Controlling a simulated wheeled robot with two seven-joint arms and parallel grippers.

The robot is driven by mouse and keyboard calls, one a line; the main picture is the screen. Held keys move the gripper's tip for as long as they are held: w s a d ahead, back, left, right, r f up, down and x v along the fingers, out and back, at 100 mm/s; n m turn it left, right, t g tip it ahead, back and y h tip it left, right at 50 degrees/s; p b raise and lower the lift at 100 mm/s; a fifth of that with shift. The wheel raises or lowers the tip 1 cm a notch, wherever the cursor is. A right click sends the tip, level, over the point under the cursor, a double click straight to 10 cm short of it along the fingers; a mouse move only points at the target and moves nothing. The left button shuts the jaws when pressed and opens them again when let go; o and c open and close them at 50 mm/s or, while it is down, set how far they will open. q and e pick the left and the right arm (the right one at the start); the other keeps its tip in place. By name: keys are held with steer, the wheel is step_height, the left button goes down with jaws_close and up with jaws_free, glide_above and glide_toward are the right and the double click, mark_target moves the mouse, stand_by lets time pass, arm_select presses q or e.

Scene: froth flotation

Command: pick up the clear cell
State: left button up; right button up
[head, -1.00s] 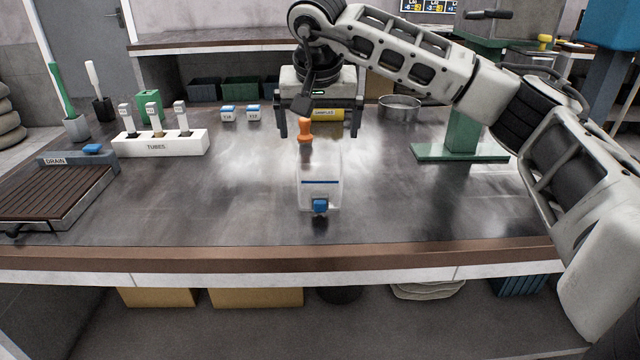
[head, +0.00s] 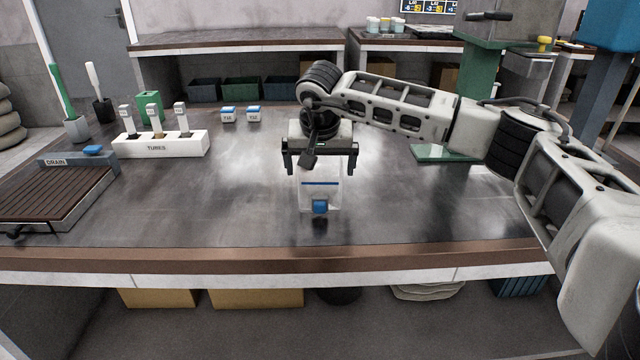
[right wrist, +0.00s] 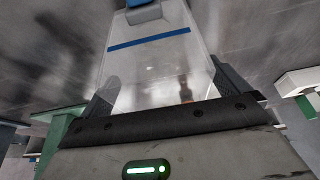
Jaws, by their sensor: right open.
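The clear cell (head: 333,198) stands upright on the dark bench, near the front edge. It is a see-through box with a blue line and a blue block (head: 320,206) low on its front. My right gripper (head: 320,170) is open and low over the cell, with one finger at each side of its upper part. In the right wrist view, the clear cell (right wrist: 150,65) lies between the two fingers of the right gripper (right wrist: 169,88). I cannot tell whether either finger touches it. The cell's top is hidden by the gripper in the head view. My left gripper is not in view.
The drain tray (head: 50,195) is at the far left. A green stand base (head: 440,153) is at the right. The bench around the cell is clear.

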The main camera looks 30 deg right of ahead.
steer(key=c, duration=1.2)
steer(key=shift+o, duration=0.2)
steer(key=shift+r, duration=0.1)
steer(key=shift+r, duration=0.1)
